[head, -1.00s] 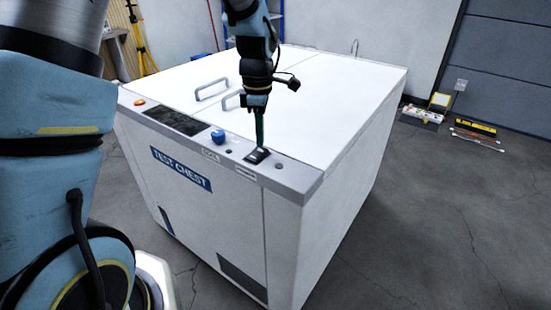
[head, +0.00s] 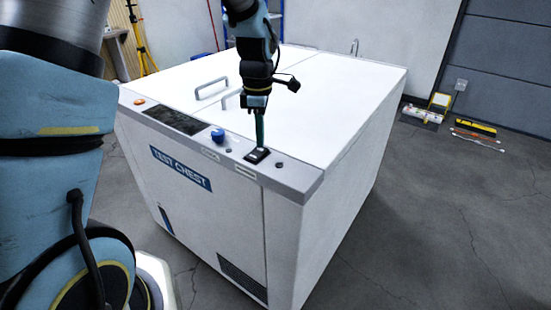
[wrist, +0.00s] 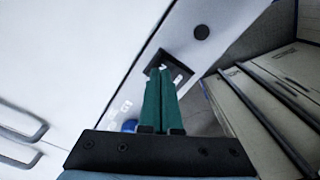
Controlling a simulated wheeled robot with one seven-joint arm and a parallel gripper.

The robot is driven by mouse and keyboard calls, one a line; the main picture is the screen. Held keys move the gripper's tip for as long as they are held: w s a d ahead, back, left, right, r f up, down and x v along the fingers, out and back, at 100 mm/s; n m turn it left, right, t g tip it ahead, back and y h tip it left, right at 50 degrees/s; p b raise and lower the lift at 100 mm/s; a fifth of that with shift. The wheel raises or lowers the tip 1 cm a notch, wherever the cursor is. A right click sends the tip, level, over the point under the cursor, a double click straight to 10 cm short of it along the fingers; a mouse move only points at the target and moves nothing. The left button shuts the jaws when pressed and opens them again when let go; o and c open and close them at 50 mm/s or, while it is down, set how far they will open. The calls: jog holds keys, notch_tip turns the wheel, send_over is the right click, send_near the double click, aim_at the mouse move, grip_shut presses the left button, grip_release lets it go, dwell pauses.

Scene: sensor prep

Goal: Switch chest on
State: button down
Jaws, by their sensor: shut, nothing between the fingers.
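The test chest (head: 335,100) is a large white box with a grey control strip along its front top edge. A black rocker switch (head: 257,155) sits on this strip near the right end; it also shows in the wrist view (wrist: 183,74). My gripper (head: 259,145) points down with its green fingers together and empty. The fingertips are at the switch, and in the wrist view (wrist: 160,72) they cover part of it. I cannot tell whether they touch it or which way the rocker is tipped.
The strip also carries a blue knob (head: 218,135), a dark display panel (head: 173,120), an orange button (head: 139,101) and a small dark round part (head: 279,165). Lid handles (head: 212,89) rise behind the strip. Tools (head: 473,128) lie on the floor at the right.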

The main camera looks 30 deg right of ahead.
jog(key=shift+f+b, duration=0.35)
jog(key=shift+f, duration=0.35)
jog(key=shift+r, duration=0.2)
jog(key=shift+r+p, duration=2.85)
jog(key=shift+r, duration=0.55)
